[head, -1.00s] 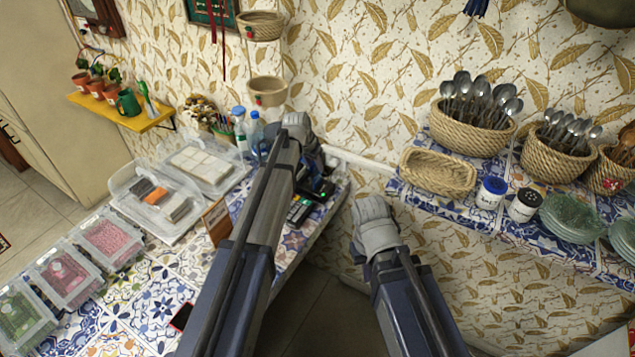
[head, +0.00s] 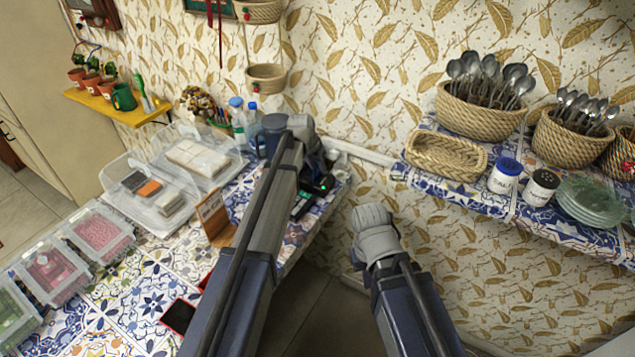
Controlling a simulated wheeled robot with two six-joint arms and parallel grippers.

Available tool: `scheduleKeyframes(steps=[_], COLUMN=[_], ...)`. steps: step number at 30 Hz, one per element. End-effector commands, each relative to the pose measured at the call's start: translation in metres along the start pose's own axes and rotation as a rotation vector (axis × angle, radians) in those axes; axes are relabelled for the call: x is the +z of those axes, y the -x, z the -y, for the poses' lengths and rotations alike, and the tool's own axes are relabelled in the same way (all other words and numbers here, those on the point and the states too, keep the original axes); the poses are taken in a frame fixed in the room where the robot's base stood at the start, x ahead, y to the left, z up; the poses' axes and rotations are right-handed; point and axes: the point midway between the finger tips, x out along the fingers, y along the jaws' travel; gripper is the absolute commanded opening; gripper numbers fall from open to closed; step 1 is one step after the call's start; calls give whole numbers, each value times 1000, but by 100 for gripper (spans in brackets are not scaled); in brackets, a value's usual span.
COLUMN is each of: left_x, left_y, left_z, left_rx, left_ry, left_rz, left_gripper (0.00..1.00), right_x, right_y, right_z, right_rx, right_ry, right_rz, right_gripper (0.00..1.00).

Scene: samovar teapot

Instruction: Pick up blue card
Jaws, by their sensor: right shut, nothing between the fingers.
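I cannot make out a blue card in the head view. My left arm reaches over the tiled counter (head: 150,297). Its gripper (head: 318,168) is at the far end, beside a black device with a green light (head: 322,185) and a card terminal (head: 301,205). The left fingers are mostly hidden behind my wrist, so I cannot tell if they hold anything. My right gripper (head: 373,222) is shut and empty, in front of the papered wall, to the right of the counter and below the wall shelf.
Clear plastic boxes (head: 155,192) and two bottles (head: 246,122) stand on the counter. A brown sign (head: 213,214) and a dark phone (head: 178,315) are nearer. The tiled shelf (head: 405,172) at right holds spoon baskets (head: 483,108), jars (head: 504,177) and plates (head: 590,200). Floor shows between counter and right arm.

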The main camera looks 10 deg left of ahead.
Motion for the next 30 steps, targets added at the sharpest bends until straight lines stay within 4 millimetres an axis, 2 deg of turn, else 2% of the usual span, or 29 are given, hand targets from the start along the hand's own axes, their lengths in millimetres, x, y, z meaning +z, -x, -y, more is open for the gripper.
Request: scheduleKeyframes(steps=[1, 9, 20, 30], left_x=[1, 0, 0, 0], left_y=[-9, -8, -8, -8], left_z=[0, 0, 0, 0], left_rx=[0, 0, 0, 0], left_ry=[0, 0, 0, 0], left_rz=[0, -1, -1, -1], left_gripper=[38, 38, 0, 0], right_x=[0, 0, 0, 0], right_y=[-9, -8, -8, -8], right_z=[1, 1, 1, 1], right_rx=[0, 0, 0, 0], right_ry=[0, 0, 0, 0], right_rz=[0, 0, 0, 0], right_gripper=[0, 0, 0, 0])
